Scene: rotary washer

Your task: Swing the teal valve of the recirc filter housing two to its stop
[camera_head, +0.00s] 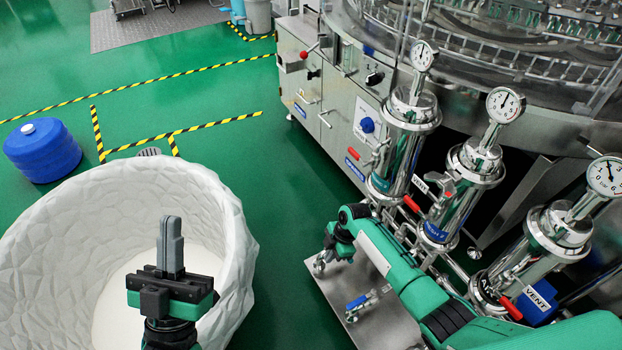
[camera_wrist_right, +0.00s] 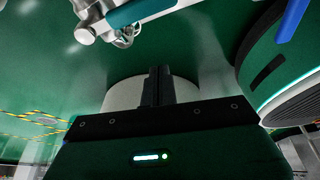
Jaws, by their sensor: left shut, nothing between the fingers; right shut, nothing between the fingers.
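Three upright polished filter housings stand at the right in the head view: left (camera_head: 402,145), middle (camera_head: 455,195) and right (camera_head: 540,250). The left has a teal band, the middle a blue one. I cannot read which is housing two. In the right wrist view a teal lever (camera_wrist_right: 142,10) sits on a silver fitting at the top, apart from my right gripper (camera_wrist_right: 158,72), which is shut and empty. That lever is not clear in the head view, where my right arm covers the area. My left gripper (camera_head: 171,222) is shut and empty in front of the white bin.
The large white faceted bin (camera_head: 215,195) stands at lower left, a blue drum (camera_head: 42,150) beyond it. A blue-handled valve (camera_head: 358,301) lies over the steel plate (camera_head: 338,325). Red levers (camera_head: 412,203) and gauges crowd the housings. Green floor between bin and machine is clear.

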